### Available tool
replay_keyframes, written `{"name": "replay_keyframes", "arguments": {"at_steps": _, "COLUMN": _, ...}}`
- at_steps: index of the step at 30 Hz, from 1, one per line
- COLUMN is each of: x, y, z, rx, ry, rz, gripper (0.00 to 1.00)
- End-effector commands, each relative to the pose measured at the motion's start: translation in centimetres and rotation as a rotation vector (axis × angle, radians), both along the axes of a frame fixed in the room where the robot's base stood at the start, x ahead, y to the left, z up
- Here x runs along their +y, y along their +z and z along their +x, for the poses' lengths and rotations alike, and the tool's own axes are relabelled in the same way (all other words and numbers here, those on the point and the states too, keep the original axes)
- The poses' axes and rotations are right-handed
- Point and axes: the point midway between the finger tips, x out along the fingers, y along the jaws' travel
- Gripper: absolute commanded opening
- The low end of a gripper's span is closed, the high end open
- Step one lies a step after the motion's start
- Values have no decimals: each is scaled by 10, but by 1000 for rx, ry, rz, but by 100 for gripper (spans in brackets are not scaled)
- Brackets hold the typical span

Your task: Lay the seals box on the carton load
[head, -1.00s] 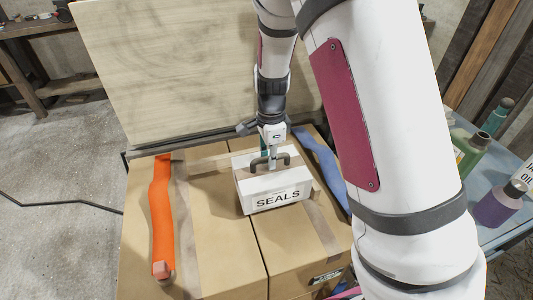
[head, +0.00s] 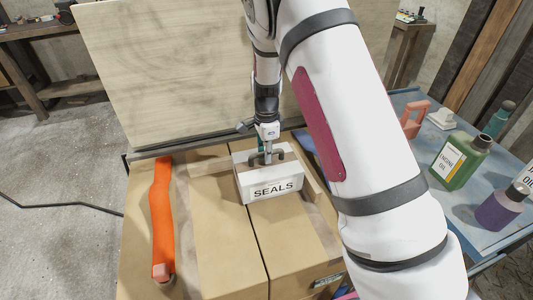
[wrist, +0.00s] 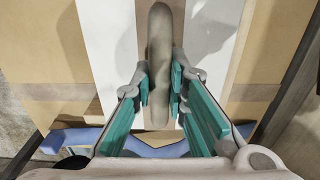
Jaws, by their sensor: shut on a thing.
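The seals box (head: 271,189) is a small white carton marked SEALS with a dark arched handle (head: 281,152) on top. My gripper (head: 268,156) comes down from above and is shut on that handle. In the wrist view the teal finger pads of my gripper (wrist: 160,88) flank the handle (wrist: 159,40), and the white box top (wrist: 112,40) lies below. The carton load (head: 222,235) is several brown taped cartons side by side. The box is upright over the rear right part of the load. I cannot tell whether its underside touches the cartons.
An orange strap (head: 161,215) lies along the load's left side. A pale upright board (head: 180,75) stands behind the load. At right, a blue table (head: 425,185) holds a green engine oil bottle (head: 458,165) and a purple bottle (head: 500,207).

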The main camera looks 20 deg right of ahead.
Motion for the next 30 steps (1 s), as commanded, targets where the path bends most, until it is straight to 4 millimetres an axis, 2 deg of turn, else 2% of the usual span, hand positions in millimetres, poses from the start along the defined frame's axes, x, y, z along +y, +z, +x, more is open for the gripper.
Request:
{"name": "replay_keyframes", "arguments": {"at_steps": 6, "x": 0, "y": -3, "z": 1, "rx": -1, "ry": 0, "rz": 0, "gripper": 0}}
{"name": "replay_keyframes", "arguments": {"at_steps": 7, "x": 0, "y": -3, "z": 0, "rx": 0, "ry": 0, "rz": 0, "gripper": 18}}
{"name": "replay_keyframes", "arguments": {"at_steps": 9, "x": 0, "y": -3, "z": 0, "rx": 0, "ry": 0, "rz": 0, "gripper": 34}}
{"name": "replay_keyframes", "arguments": {"at_steps": 20, "x": 0, "y": 0, "z": 0, "rx": 0, "ry": 0, "rz": 0, "gripper": 34}}
{"name": "replay_keyframes", "arguments": {"at_steps": 25, "x": 1, "y": 20, "z": 1, "rx": -3, "ry": 2, "rz": 0, "gripper": 34}}
{"name": "replay_keyframes", "arguments": {"at_steps": 30, "x": 1, "y": 55, "z": 1, "rx": -4, "ry": 1, "rz": 1, "gripper": 34}}
